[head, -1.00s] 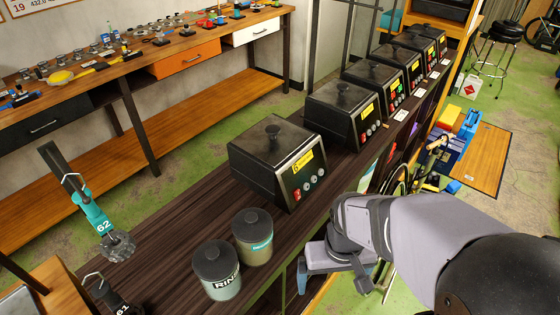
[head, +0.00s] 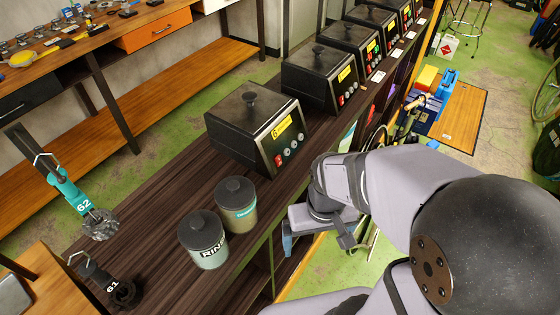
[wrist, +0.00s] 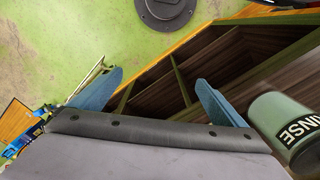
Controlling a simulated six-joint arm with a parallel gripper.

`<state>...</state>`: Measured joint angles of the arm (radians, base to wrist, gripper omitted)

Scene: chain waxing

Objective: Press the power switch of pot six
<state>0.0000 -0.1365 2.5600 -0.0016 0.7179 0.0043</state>
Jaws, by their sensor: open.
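Pot six (head: 250,128) is the nearest black lidded box on the dark bench, with a yellow label (head: 282,127) that seems to read 6. Its front panel carries a red switch (head: 278,160) at the left and round knobs to the right. The switch's on or off state is too small to tell. My gripper (head: 322,243) is in front of the bench edge, lower right of the panel and apart from it. In the wrist view my gripper (wrist: 158,97) has its two blue fingers spread, with nothing between them. Pot six does not show there.
The RINSE canister (head: 203,240) and a second lidded canister (head: 237,204) stand left of my gripper. More black pots (head: 318,78) line the bench behind. Tools tagged 62 (head: 75,195) and 61 (head: 105,285) are at the left.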

